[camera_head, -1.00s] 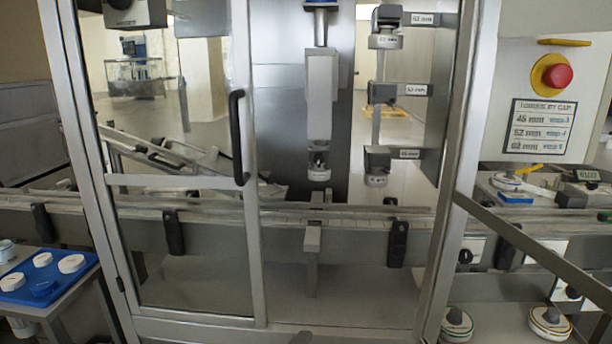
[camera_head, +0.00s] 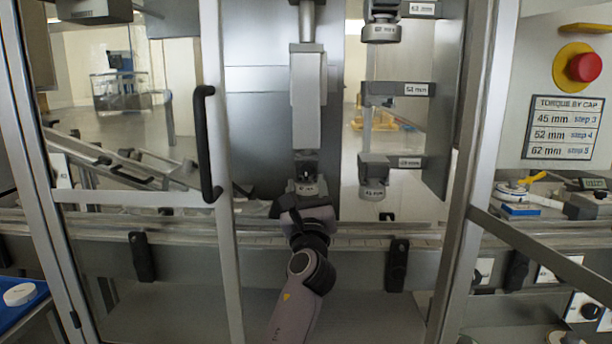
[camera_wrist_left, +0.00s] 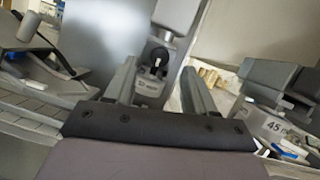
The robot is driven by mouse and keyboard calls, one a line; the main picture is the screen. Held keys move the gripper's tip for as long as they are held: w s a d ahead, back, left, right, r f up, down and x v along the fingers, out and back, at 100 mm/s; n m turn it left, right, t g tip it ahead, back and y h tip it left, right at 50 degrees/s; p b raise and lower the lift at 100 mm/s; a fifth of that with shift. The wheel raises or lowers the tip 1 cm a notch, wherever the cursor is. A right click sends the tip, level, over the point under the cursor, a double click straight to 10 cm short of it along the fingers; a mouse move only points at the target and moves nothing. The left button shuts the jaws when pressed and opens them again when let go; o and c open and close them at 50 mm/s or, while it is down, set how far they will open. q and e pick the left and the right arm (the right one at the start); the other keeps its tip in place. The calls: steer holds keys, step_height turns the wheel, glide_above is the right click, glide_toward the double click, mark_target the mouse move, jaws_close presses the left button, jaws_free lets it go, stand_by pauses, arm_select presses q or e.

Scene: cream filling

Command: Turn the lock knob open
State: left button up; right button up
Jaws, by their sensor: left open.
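The lock knob (camera_head: 306,169) is a small black knob on the capping head (camera_head: 306,187), at the lower end of the central grey column. In the left wrist view the knob (camera_wrist_left: 158,57) stands roughly upright, above a small label too blurred to read. My left gripper (camera_head: 303,206) is just below and in front of the head, partly overlapping it in the head view. In the left wrist view its two fingers (camera_wrist_left: 158,76) are spread, with the knob showing beyond and between them. No contact is visible. My right gripper is not in view.
Spare heads hang on labelled brackets (camera_head: 395,88) right of the column. A conveyor rail (camera_head: 180,231) runs below. A framed glass door with a black handle (camera_head: 206,145) is at left. A torque chart (camera_head: 563,127) and red button (camera_head: 584,67) are at right.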

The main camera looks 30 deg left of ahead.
mark_target(306, 171)
arm_select(q)
steer(key=shift+x, duration=2.3)
steer(key=shift+f, duration=0.1)
jaws_close()
